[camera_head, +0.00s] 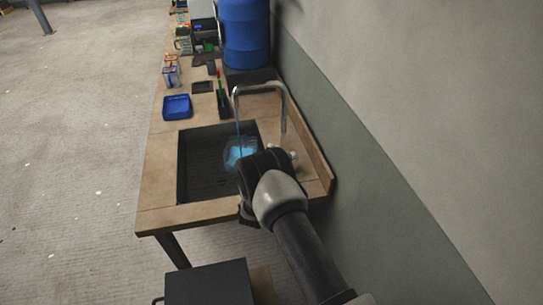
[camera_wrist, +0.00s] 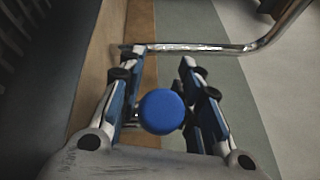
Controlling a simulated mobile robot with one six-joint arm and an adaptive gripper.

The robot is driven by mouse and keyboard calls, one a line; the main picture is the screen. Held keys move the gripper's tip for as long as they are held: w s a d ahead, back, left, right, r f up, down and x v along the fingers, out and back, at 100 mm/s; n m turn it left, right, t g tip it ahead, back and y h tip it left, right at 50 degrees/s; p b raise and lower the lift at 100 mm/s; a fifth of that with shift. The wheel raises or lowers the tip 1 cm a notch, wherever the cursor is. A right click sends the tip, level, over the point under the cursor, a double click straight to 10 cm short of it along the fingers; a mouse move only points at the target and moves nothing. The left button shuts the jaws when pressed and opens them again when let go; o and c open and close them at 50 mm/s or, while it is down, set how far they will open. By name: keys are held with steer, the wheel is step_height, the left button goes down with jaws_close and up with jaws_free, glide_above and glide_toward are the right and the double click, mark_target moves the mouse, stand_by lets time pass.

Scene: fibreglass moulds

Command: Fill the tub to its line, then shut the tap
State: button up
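The chrome tap (camera_head: 284,104) arches over the dark sink, and a thin blue stream falls from its spout. The clear tub (camera_head: 229,157) stands in the sink under the stream, with bright blue water in it. Its line and exact water level are too small to tell, and my wrist covers part of its right side. In the wrist view a round blue knob (camera_wrist: 162,111) lies between the fingers of my gripper (camera_wrist: 158,64). The fingers are apart; whether they touch the knob is unclear. The tap's pipe (camera_wrist: 205,48) crosses beyond the fingertips.
The sink (camera_head: 205,183) is set in a wooden bench (camera_head: 160,170) along the wall. A blue tray (camera_head: 177,107), a dark pad (camera_head: 202,87) and a large blue drum (camera_head: 245,35) are further back. A dark box (camera_head: 210,284) stands in front of the bench.

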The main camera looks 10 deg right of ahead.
steer(key=shift+s, duration=0.1)
steer(key=v, duration=1.2)
steer(key=shift+c, duration=0.4)
